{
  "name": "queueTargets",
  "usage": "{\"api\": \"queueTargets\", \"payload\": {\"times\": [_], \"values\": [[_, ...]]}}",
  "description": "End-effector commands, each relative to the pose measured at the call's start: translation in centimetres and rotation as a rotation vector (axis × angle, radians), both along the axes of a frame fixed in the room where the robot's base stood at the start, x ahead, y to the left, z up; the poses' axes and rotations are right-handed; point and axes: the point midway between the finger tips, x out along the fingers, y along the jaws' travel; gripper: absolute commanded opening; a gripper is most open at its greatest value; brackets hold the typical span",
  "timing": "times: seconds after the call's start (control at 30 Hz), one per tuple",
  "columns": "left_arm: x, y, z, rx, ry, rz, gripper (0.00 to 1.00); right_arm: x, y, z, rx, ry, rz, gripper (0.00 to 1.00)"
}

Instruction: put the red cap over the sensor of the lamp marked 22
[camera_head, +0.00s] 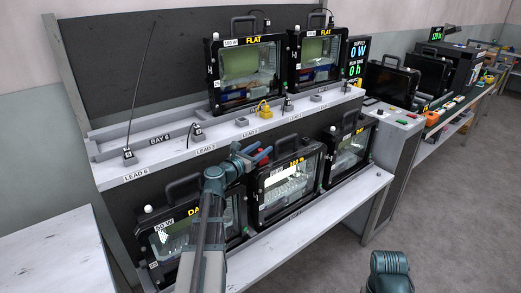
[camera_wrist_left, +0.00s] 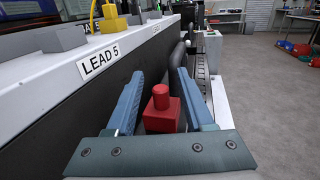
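My left gripper (camera_head: 262,153) reaches over the lower row, near the top left of the middle lamp (camera_head: 285,185). No surface shows directly under the cap. A lower left lamp (camera_head: 190,232) marked 50 W has a white dome on its top left corner. A lower right lamp (camera_head: 350,150) stands beyond. The small number tags are too small to read, so I cannot tell which is 22. My right gripper is out of view.
Two lamps marked FLAT (camera_head: 245,68) (camera_head: 318,55) stand on the upper shelf. A bare white table (camera_head: 50,255) is at lower left.

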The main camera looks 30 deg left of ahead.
Motion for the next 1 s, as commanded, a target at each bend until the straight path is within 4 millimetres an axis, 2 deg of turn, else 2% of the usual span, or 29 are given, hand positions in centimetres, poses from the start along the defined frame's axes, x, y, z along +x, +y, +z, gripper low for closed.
{"api": "queueTargets", "payload": {"times": [0.2,0.37,0.43,0.7,0.83,1.0], "values": [[0.0,0.0,0.2,0.000,0.000,0.000,0.53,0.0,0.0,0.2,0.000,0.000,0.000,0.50],[0.0,0.0,1.9,0.000,0.000,0.000,0.53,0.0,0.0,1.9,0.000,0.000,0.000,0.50],[-1.9,0.2,1.2,0.000,0.000,0.004,0.53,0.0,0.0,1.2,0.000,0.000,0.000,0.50],[-7.7,0.9,1.2,0.000,0.000,0.003,0.53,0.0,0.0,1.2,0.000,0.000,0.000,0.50],[-9.8,1.2,1.2,0.000,0.000,0.002,0.53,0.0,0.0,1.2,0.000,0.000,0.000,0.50],[-11.4,1.5,1.2,0.000,0.000,0.001,0.53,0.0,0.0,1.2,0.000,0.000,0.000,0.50]]}}
